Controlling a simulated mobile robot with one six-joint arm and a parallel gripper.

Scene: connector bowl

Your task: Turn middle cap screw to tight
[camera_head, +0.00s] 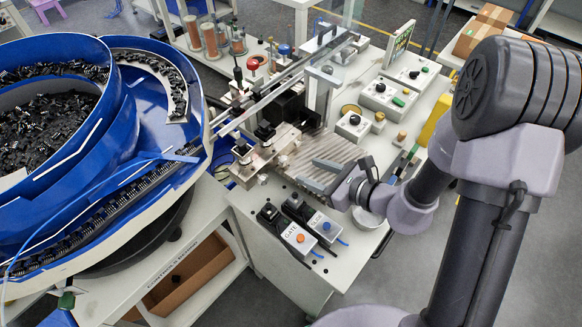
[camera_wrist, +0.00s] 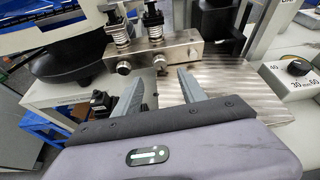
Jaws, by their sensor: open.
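A metal block (camera_wrist: 172,52) stands ahead of my gripper, with a row of round cap screws on its near side. The middle cap screw (camera_wrist: 160,63) shows just beyond and between my fingertips in the wrist view; it also shows in the head view (camera_head: 283,160). The left cap screw (camera_wrist: 123,67) and the right one (camera_wrist: 194,52) sit to either side. My gripper (camera_wrist: 160,76) is open, with nothing between its fingers. In the head view my gripper (camera_head: 306,171) is to the right of the block, apart from it. How tight the middle screw is cannot be told.
A ribbed metal plate (camera_wrist: 235,88) lies under and right of my fingers. Two spring-topped posts (camera_wrist: 122,30) rise from the block. A blue bowl feeder (camera_head: 140,90) stands left. Switch boxes (camera_head: 298,238) sit at the bench's front; a dial box (camera_wrist: 297,72) stands right.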

